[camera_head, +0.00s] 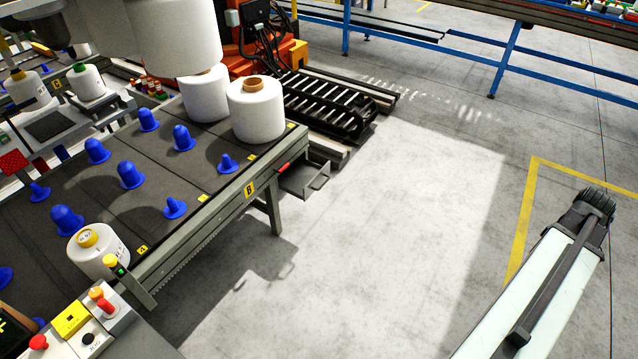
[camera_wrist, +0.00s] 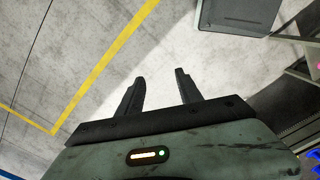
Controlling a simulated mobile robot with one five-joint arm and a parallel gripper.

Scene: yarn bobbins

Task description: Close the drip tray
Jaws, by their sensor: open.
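The drip tray (camera_head: 303,182) is a shallow grey tray with a handle on its front. In the head view it sticks out, open, from under the right end of the bobbin table. In the wrist view a grey panel-like tray (camera_wrist: 240,14), cut by the top edge, appears to be the same tray. My gripper (camera_wrist: 159,77) is open and empty, with its two dark fingers apart over bare floor. It is apart from the tray, which lies ahead and to the right in the wrist view. The head view does not clearly show the fingers.
The bobbin table (camera_head: 110,195) carries blue pegs and several white yarn bobbins (camera_head: 257,108). A control box (camera_head: 85,325) with buttons is at the lower left. A black roller rack (camera_head: 325,103) stands behind the tray. The floor (camera_head: 390,240) right of the table is clear.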

